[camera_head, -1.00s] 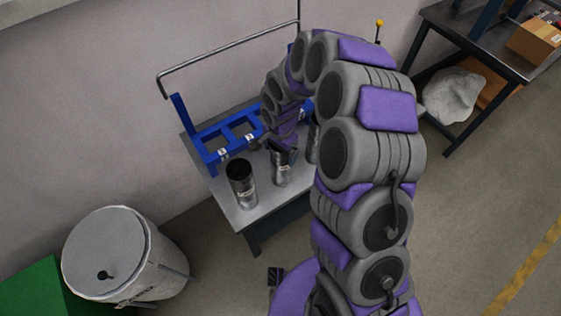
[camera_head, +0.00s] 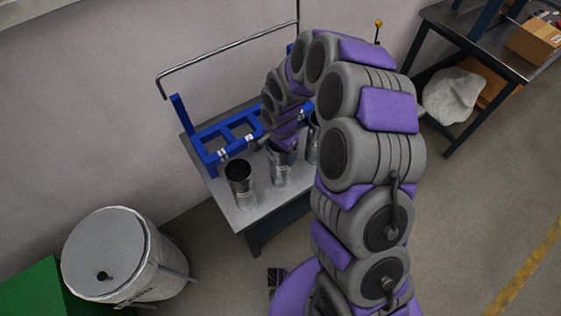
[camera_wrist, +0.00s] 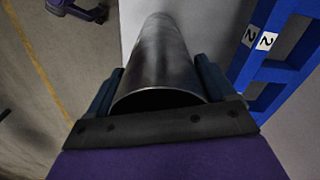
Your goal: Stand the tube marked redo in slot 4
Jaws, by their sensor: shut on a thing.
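My gripper (camera_wrist: 160,92) is shut on a grey metal tube (camera_wrist: 158,55), with one finger on each side of it in the wrist view. In the head view this tube (camera_head: 281,170) stands in the middle of the small table, under my arm. Any marking on the held tube is too small to read. A second tube (camera_head: 240,184), open at the top, stands to its left with a small label. A third tube (camera_head: 312,143) is partly hidden behind my arm. The blue slotted rack (camera_head: 212,155) stands along the table's back; its right part is hidden.
In the wrist view, the rack (camera_wrist: 275,50) with a tag "2" lies right of the held tube. The grey table (camera_head: 238,214) has bare room at its front left. A metal rail (camera_head: 230,58) rises behind the rack. A lidded drum (camera_head: 105,250) stands at lower left.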

